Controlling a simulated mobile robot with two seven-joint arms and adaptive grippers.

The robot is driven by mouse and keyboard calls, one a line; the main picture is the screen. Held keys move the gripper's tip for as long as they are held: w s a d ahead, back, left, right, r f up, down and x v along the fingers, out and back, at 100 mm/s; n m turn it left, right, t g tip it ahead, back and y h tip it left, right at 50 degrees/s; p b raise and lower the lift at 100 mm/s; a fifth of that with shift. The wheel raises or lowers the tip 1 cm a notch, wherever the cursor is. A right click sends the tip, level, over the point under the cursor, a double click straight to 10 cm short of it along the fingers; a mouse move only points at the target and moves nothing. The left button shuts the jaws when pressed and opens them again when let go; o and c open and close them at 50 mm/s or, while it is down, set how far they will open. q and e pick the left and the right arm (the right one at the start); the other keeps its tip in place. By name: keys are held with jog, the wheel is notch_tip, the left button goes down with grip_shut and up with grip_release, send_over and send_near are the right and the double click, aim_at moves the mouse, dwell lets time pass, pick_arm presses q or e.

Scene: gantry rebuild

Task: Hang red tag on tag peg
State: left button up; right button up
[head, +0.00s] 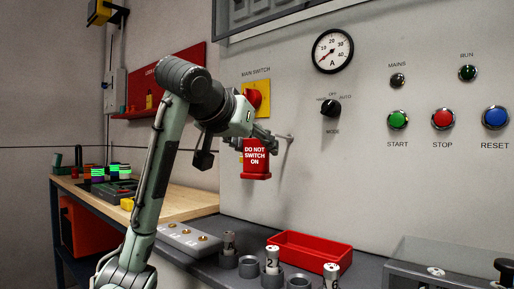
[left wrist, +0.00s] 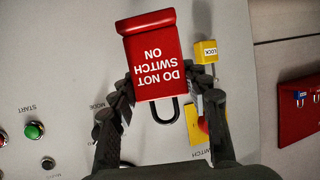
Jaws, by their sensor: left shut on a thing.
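A dark loop (left wrist: 166,118) shows at the tag's edge between the fingers. A thin pale peg (head: 286,138) shows just right of the gripper; I cannot tell whether the tag touches it. My right gripper is out of view.
The main switch (head: 264,96) on its yellow plate is close behind my left wrist. A yellow lock block (left wrist: 205,52) is beside the tag. Below are a red tray (head: 312,262) and several numbered cylinders on the dark shelf.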

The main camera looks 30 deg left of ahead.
aim_at(287, 157)
pick_arm(q)
jog(key=shift+w+d+f, duration=0.1)
jog(key=shift+w+d, duration=0.1)
jog(key=shift+w, duration=1.1)
jog(key=shift+w+d+f, duration=0.1)
jog(key=shift+w+d, duration=0.05)
jog(key=shift+w, duration=1.15)
jog(key=shift+w+d+f, duration=0.1)
jog(key=shift+w+d, duration=0.1)
jog(key=shift+w, duration=1.1)
jog(key=shift+w+f+p, duration=0.3)
jog(key=shift+w+p, duration=0.05)
jog(key=shift+w, duration=0.2)
jog(key=shift+f, duration=0.1)
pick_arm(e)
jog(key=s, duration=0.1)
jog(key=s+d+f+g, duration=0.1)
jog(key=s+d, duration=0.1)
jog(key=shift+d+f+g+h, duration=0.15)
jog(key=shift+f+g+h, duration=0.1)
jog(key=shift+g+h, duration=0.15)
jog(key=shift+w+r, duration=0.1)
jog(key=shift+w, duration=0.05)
pick_arm(q)
jog(key=o, duration=1.2)
jog(key=shift+w+d, duration=0.1)
jog(key=shift+w, duration=0.05)
jog(key=shift+o, duration=0.2)
